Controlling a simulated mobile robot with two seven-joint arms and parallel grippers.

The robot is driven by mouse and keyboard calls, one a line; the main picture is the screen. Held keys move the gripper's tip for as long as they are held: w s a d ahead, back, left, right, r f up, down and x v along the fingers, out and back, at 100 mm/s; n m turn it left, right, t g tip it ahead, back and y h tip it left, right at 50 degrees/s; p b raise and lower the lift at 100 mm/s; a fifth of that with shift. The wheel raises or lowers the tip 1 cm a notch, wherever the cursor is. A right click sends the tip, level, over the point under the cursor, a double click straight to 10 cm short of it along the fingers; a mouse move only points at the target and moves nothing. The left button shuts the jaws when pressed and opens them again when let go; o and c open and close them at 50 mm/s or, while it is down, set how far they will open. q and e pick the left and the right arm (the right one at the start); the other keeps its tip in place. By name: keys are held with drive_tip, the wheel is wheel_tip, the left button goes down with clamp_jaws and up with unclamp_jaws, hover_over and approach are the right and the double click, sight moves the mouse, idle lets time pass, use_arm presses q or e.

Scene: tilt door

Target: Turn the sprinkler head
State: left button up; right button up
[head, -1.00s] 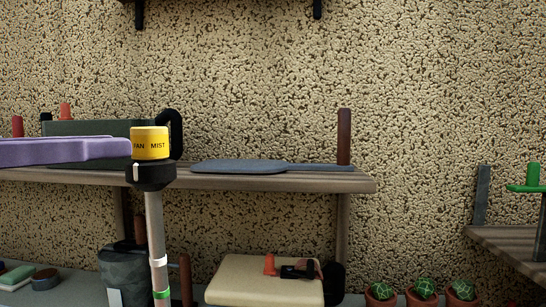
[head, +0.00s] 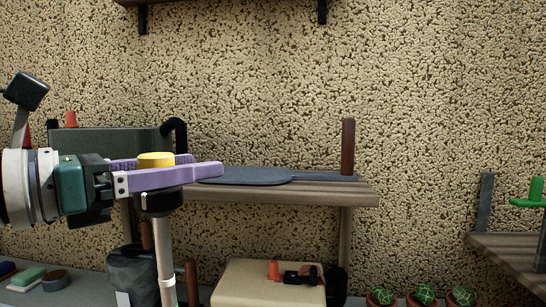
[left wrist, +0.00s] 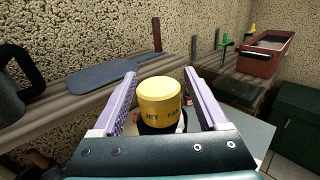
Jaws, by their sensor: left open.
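The yellow sprinkler head (head: 156,160) sits on a black collar (head: 158,201) atop a pale upright pole (head: 165,240). In the left wrist view the head (left wrist: 160,101) carries dark lettering that reads "JET" and part of another word. My left gripper (head: 190,172) comes in from the left with its purple fingers level with the head. In the left wrist view the open fingers (left wrist: 160,92) stand on either side of the head, with a visible gap on each side. In the head view the near finger hides the head's lower part. My right gripper is not in view.
A wooden shelf (head: 300,191) behind the pole holds a flat grey-blue paddle (head: 245,176) and a dark green box (head: 105,141). Below are a cream case (head: 250,285) and potted cacti (head: 424,291).

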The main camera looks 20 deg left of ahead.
use_arm(q)
drive_tip(key=shift+c, duration=0.2)
clamp_jaws()
idle(0.5)
